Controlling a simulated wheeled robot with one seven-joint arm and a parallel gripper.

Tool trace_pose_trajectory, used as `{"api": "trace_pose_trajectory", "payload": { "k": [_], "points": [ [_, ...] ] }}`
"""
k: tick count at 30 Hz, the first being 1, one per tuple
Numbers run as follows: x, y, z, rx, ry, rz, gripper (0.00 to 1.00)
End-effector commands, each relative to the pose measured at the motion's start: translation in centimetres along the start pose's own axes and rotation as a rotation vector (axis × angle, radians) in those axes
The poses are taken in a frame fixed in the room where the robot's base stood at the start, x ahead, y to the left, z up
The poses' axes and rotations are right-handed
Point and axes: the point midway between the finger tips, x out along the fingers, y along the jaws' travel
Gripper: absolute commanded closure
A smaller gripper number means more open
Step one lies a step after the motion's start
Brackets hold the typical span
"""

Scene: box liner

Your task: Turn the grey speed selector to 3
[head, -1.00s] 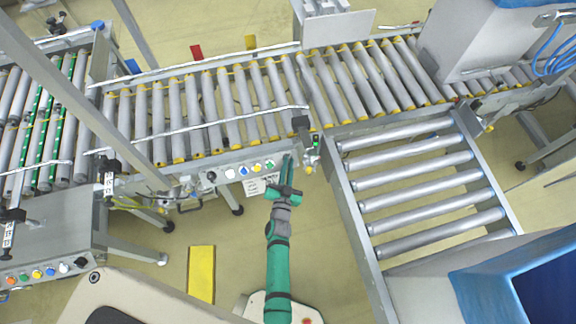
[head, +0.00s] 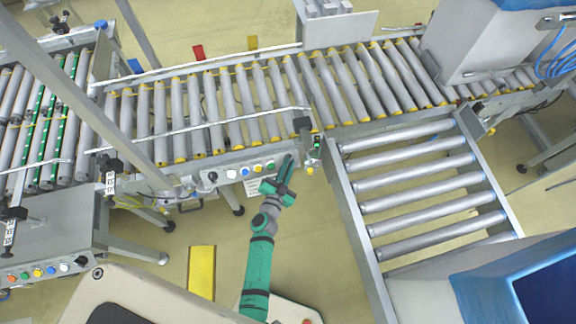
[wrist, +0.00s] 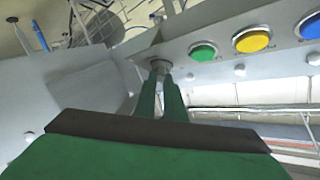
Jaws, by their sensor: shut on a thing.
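The grey speed selector (wrist: 160,64) is a small round knob on the grey control panel (wrist: 215,72), left of the green button (wrist: 203,51) in the wrist view. My gripper (wrist: 160,78) is shut on it, with the two green fingers on either side of the knob. In the head view my gripper (head: 288,163) reaches the right part of the panel beside the conveyor, and the knob is hidden there. I cannot read any scale marks or the selector's setting.
A yellow button (wrist: 253,39) and a blue button (wrist: 309,26) sit farther right in the wrist view. The roller conveyor (head: 215,110) runs behind the panel. A side roller frame (head: 345,215) stands to the right. A yellow floor plate (head: 202,272) lies near my arm.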

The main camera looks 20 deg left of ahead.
Motion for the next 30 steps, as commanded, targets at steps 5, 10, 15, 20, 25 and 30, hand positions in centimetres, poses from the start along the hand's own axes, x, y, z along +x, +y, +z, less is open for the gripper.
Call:
{"api": "trace_pose_trajectory", "payload": {
  "k": [5, 10, 15, 20, 25, 30],
  "points": [
    [0.02, 0.01, 0.11, 0.009, -0.003, 0.010, 1.00],
    [-0.01, -0.01, 0.12, 0.013, -0.003, 0.014, 1.00],
    [-0.04, -0.02, 0.13, 0.014, -0.002, 0.014, 1.00],
    [-0.06, -0.02, 0.13, 0.014, -0.002, 0.014, 0.88],
    [-0.02, 0.02, 0.05, 0.013, -0.001, 0.015, 0.72],
    [0.00, 0.06, -0.01, 0.012, 0.001, 0.016, 0.72]
  ]
}}
